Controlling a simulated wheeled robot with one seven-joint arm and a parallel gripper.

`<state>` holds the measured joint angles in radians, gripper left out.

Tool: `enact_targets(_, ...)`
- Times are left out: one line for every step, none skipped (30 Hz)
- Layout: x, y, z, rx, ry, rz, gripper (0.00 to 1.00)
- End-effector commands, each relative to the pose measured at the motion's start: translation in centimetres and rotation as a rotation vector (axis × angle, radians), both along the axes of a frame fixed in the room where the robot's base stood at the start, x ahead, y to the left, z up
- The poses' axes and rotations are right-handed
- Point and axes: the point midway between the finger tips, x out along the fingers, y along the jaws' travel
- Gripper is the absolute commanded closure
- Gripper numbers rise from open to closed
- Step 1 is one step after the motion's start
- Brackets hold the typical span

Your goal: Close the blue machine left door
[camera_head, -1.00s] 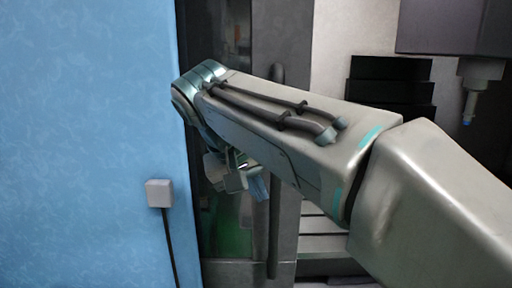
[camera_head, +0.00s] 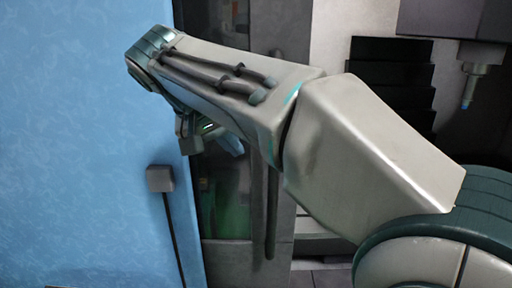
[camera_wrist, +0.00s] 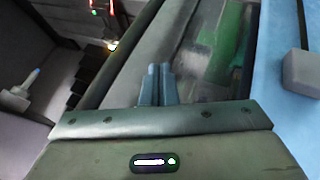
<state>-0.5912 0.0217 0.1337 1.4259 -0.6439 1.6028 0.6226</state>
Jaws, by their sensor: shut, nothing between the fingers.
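The machine's left door (camera_head: 290,130) is a dark grey panel with a window (camera_head: 228,205). It stands beside the blue housing, and the machine opening shows to its right. Its vertical dark handle bar (camera_head: 272,215) is partly hidden behind my arm. My gripper (camera_head: 236,147) is in front of the window, left of the handle, and mostly hidden under my arm. In the wrist view my gripper's fingers (camera_wrist: 161,84) are together with nothing between them. The handle (camera_wrist: 125,52) runs to their left there, and the window (camera_wrist: 220,45) lies to their right. I see no contact with the handle.
The blue housing (camera_head: 90,120) fills the left, with a small grey box (camera_head: 160,179) and hanging cable on it. Right of the door is the open interior with black stepped covers (camera_head: 390,90) and a spindle nozzle (camera_head: 468,95).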

Motion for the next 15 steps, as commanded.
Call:
enact_targets(0.4, -0.5, -0.8, -0.002, 0.002, -0.002, 1.00)
enact_targets(0.7, -0.7, -1.2, -0.002, 0.002, -0.002, 1.00)
enact_targets(0.9, -1.2, -1.3, 0.000, 0.000, -0.002, 1.00)
enact_targets(0.9, -1.8, -1.1, 0.000, -0.001, -0.003, 1.00)
enact_targets(1.0, -2.3, -1.1, 0.000, -0.001, -0.003, 1.00)
enact_targets(1.1, -2.8, -1.1, 0.000, -0.001, -0.003, 1.00)
enact_targets(1.1, -3.2, -1.2, 0.000, -0.001, -0.003, 1.00)
enact_targets(1.2, -3.5, -1.2, 0.000, -0.001, -0.002, 1.00)
enact_targets(1.3, -3.9, -1.2, 0.000, -0.001, -0.001, 1.00)
enact_targets(1.3, -4.1, -1.2, 0.000, -0.001, -0.001, 1.00)
enact_targets(1.4, -4.3, -1.3, 0.000, 0.000, -0.001, 1.00)
enact_targets(1.4, -4.4, -1.3, 0.000, 0.000, -0.001, 1.00)
enact_targets(1.4, -4.6, -1.3, 0.000, 0.000, -0.001, 1.00)
enact_targets(1.4, -4.6, -1.3, 0.000, 0.000, -0.001, 1.00)
enact_targets(1.4, -4.7, -1.4, 0.000, 0.000, 0.000, 1.00)
